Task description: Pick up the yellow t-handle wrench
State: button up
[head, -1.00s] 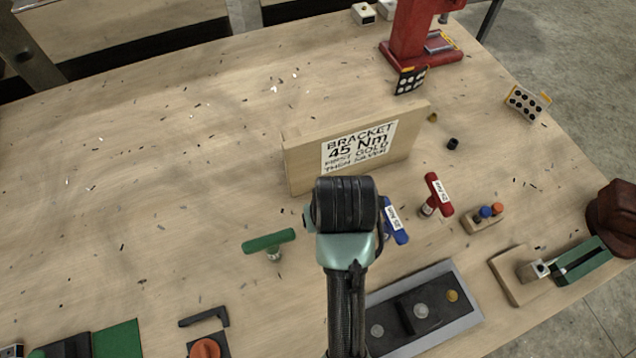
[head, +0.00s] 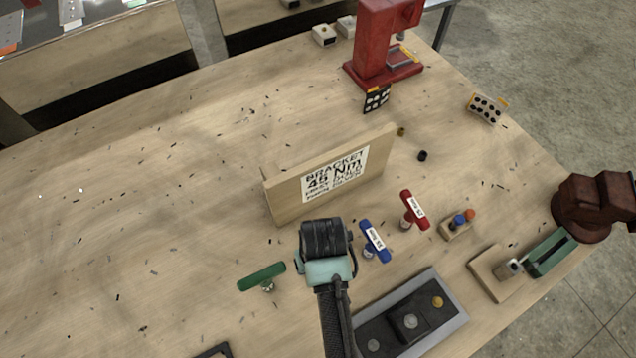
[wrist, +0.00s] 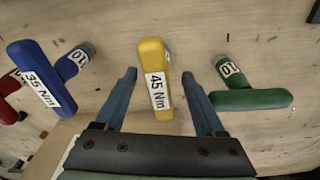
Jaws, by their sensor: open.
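The yellow t-handle wrench (wrist: 154,72), labelled 45 Nm, stands in the wrist view between the two fingers of my gripper (wrist: 160,88). The gripper is open, with one blue finger on each side of the yellow handle and a gap to both. In the head view my arm's end hides the yellow wrench and the fingers. The blue wrench (wrist: 47,78), labelled 35 Nm, is left of the gripper, and the green wrench (wrist: 250,98) is right of it. Both also show in the head view, blue (head: 375,241) and green (head: 262,277).
A red wrench (head: 414,210) stands beyond the blue one. A wooden board with a BRACKET 45 Nm sign (head: 283,207) stands just behind the wrenches. A grey tray (head: 457,318) lies at the front right.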

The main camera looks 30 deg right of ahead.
jog(key=shift+w+d+f+p, duration=0.1)
jog(key=shift+f+p, duration=0.15)
jog(key=shift+f, duration=0.9)
jog(key=shift+w+f+p, duration=0.1)
jog(key=shift+f+p, duration=0.1)
jog(key=shift+f, duration=0.95)
grip_shut()
jog(key=shift+r, duration=0.1)
